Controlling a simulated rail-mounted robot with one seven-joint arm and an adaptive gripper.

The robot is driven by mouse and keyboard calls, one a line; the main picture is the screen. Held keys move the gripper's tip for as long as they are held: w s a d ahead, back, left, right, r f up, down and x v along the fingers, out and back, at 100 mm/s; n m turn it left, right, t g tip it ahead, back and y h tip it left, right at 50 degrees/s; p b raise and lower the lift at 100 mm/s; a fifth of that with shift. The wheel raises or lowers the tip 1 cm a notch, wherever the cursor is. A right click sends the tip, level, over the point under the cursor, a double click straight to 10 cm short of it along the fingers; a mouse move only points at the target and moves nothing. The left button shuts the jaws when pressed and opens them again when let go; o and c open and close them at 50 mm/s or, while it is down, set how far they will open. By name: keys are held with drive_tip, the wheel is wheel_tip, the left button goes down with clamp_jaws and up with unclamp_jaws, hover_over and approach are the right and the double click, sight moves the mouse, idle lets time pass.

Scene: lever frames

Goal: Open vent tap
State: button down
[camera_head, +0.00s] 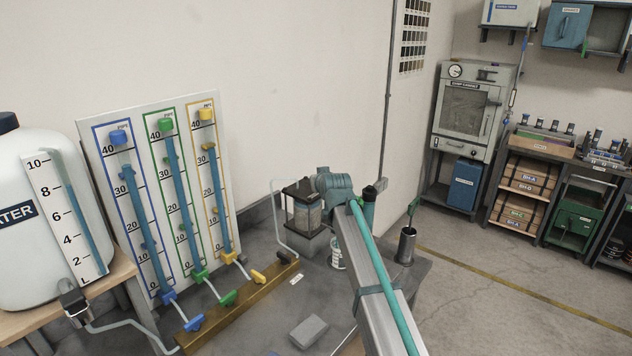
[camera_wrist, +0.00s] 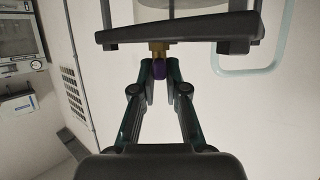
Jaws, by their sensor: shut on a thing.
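The vent tap shows in the wrist view as a small purple handle (camera_wrist: 159,71) on a brass fitting (camera_wrist: 159,50), against the dark plate (camera_wrist: 185,34) of a vessel. My gripper (camera_wrist: 160,76) has both fingertips closed in on the purple handle, one on each side. How far the handle is turned cannot be told. In the head view the clear vessel (camera_head: 304,214) with a dark lid stands on the grey bench, just left of my teal wrist. The gripper's fingers and the tap are hidden there.
A board with three gauge tubes (camera_head: 172,190) stands left, with blue, green and yellow taps on a brown rail (camera_head: 240,306) before it. A white water tank (camera_head: 25,235) is far left. A grey block (camera_head: 309,331) lies on the bench. A dark cup (camera_head: 405,246) stands right of my arm.

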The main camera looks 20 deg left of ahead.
drive_tip(key=shift+w+d+f+n+g+y+b, duration=0.1)
drive_tip(key=shift+w+f+n+g+y+b, duration=0.15)
drive_tip(key=shift+n+g+y+b, duration=0.4)
drive_tip(key=n+g+y+b, duration=0.1)
drive_tip(key=b, duration=0.2)
drive_tip(key=n+g+y+b, duration=0.1)
drive_tip(key=n+b, duration=0.1)
drive_tip(key=b, duration=0.1)
drive_tip(key=shift+w+f+g, duration=0.15)
drive_tip(key=shift+f+g, duration=0.05)
drive_tip(key=shift+g, duration=0.05)
drive_tip(key=n+g+y+b, duration=0.1)
drive_tip(key=n+g+b, duration=0.1)
drive_tip(key=b, duration=0.1)
drive_tip(key=shift+d+r+y+b, duration=0.15)
drive_tip(key=shift+y+b, duration=0.1)
drive_tip(key=shift+b, duration=0.15)
drive_tip(key=shift+r+n+g+b, duration=0.15)
drive_tip(key=shift+n+g+b, duration=0.45)
drive_tip(key=shift+b, duration=0.1)
drive_tip(key=shift+g, duration=0.3)
drive_tip(key=c, duration=1.2)
unclamp_jaws()
drive_tip(key=shift+r, duration=0.1)
